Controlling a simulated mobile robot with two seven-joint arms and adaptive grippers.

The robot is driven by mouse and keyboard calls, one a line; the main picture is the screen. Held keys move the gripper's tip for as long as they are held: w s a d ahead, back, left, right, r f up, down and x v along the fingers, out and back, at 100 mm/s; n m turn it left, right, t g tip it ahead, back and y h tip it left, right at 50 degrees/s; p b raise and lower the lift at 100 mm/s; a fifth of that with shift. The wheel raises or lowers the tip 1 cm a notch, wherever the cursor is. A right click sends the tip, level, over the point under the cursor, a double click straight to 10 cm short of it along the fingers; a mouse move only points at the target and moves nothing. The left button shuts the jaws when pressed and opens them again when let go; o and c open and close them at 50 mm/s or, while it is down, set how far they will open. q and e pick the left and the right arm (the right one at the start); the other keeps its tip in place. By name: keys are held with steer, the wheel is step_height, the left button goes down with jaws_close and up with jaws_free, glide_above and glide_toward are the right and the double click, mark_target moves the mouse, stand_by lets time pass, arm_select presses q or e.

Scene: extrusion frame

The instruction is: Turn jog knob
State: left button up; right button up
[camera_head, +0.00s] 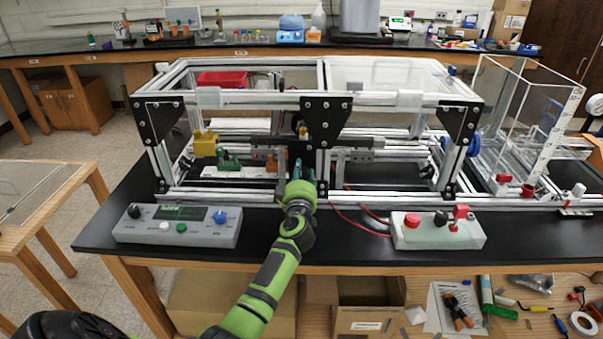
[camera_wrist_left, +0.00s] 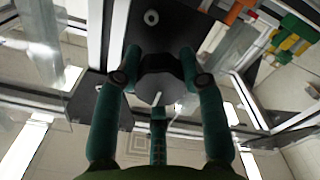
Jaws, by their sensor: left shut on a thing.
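The jog knob (camera_wrist_left: 157,89) shows in the left wrist view as a dark grey faceted knob with a white pointer line, mounted on a black plate (camera_wrist_left: 150,40). My left gripper (camera_head: 297,177) reaches the front of the aluminium extrusion frame (camera_head: 240,101), near its middle black bracket. In the left wrist view, the green fingers of the left gripper (camera_wrist_left: 158,80) are closed around the knob, two at the sides and one below. In the head view the gripper hides the knob. My right gripper is not in view.
On the black bench, a grey control box (camera_head: 178,235) stands left of my arm and a pale switch box (camera_head: 436,232) stands right, with red wires beside it. Green (camera_head: 229,161) and yellow (camera_head: 205,143) parts sit inside the frame. A clear tank (camera_head: 525,110) stands at right.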

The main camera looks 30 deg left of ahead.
arm_select(q)
steer(key=shift+a+r+n+p, duration=0.1)
steer(key=shift+r+n+p, duration=0.15)
steer(key=shift+n, duration=0.35)
steer(key=shift+a+r+n+p, duration=0.1)
steer(key=shift+n+p, duration=0.15)
steer(key=shift+n, duration=0.35)
steer(key=n, duration=0.2)
steer(key=shift+n+p, duration=0.3)
steer(key=shift+p, duration=0.05)
steer(key=n, duration=0.3)
steer(key=shift+f+n, duration=0.1)
steer(key=shift+n, duration=1.8)
steer(key=shift+s+f, duration=0.1)
steer(key=o, duration=1.2)
steer(key=shift+c, duration=0.2)
steer(key=shift+a+f, duration=0.1)
steer(key=shift+f, duration=0.05)
steer(key=shift+f, duration=0.1)
